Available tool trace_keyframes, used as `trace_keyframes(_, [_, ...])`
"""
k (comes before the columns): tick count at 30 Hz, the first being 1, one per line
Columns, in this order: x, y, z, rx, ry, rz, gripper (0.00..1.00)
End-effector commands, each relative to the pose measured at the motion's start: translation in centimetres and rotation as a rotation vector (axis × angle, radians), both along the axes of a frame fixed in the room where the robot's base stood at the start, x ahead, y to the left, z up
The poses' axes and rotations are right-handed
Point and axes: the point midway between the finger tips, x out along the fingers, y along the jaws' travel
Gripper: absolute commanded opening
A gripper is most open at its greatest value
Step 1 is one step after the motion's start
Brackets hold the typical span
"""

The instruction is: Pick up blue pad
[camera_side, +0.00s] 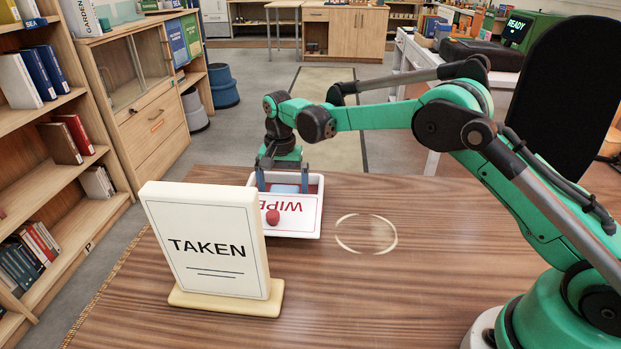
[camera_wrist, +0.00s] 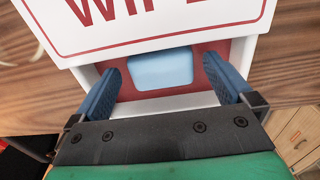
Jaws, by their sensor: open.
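The blue pad (camera_wrist: 160,68) is a light blue block with rounded corners. It lies on the red floor of a white tray (camera_wrist: 145,104). In the side view the pad (camera_side: 285,188) shows between the fingers. My gripper (camera_side: 283,186) is over the tray (camera_side: 317,222), pointing down. In the wrist view my gripper (camera_wrist: 162,66) is open, with one blue finger on each side of the pad and a visible gap to each. I cannot tell how far down the fingertips reach.
The tray bears a white WIPE panel (camera_side: 303,222); a small red round object (camera_side: 272,217) appears on it. A TAKEN sign (camera_side: 208,240) stands at the tray's front left. A pale ring (camera_side: 366,233) marks the wooden table right of the tray. Bare tabletop (camera_side: 390,300) lies in front.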

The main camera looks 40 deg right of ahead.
Motion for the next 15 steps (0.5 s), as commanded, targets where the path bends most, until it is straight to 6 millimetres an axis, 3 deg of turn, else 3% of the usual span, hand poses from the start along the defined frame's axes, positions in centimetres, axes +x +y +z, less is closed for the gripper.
trace_keyframes(4, [-0.01, -0.01, -1.29, 0.001, -0.001, 0.001, 1.00])
trace_keyframes(12, [-0.02, -0.01, -1.52, 0.000, -0.001, 0.001, 1.00])
trace_keyframes(15, [-0.02, -0.01, -1.50, 0.000, -0.001, 0.001, 0.74])
